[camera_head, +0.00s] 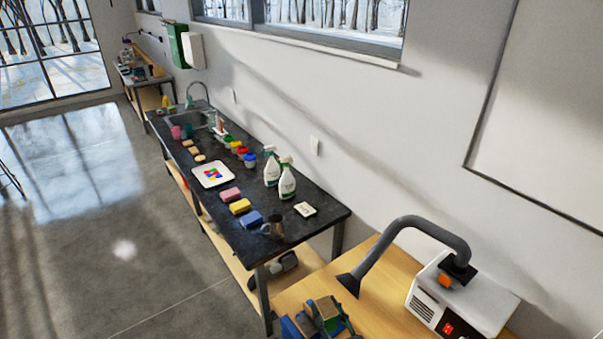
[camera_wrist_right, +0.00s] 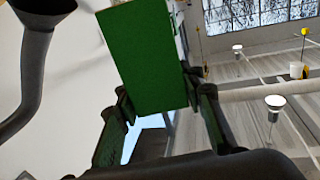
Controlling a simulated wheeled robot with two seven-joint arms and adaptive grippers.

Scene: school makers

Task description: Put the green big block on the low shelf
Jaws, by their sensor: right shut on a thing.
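The green big block (camera_wrist_right: 148,58) fills the upper middle of the right wrist view. My right gripper (camera_wrist_right: 157,98) is shut on it, with one finger at each side. A low wooden shelf (camera_head: 228,262) runs under the black counter, left of the gripper. Part of it is hidden by the counter. My left gripper is not in view.
The black counter (camera_head: 325,207) holds spray bottles (camera_head: 287,182), sponges, paint pots and a mug. A dark object (camera_head: 284,263) lies on the low shelf's near end. A fume extractor (camera_head: 455,297) with a bent hose stands on the wooden table (camera_head: 378,306). The floor at left is clear.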

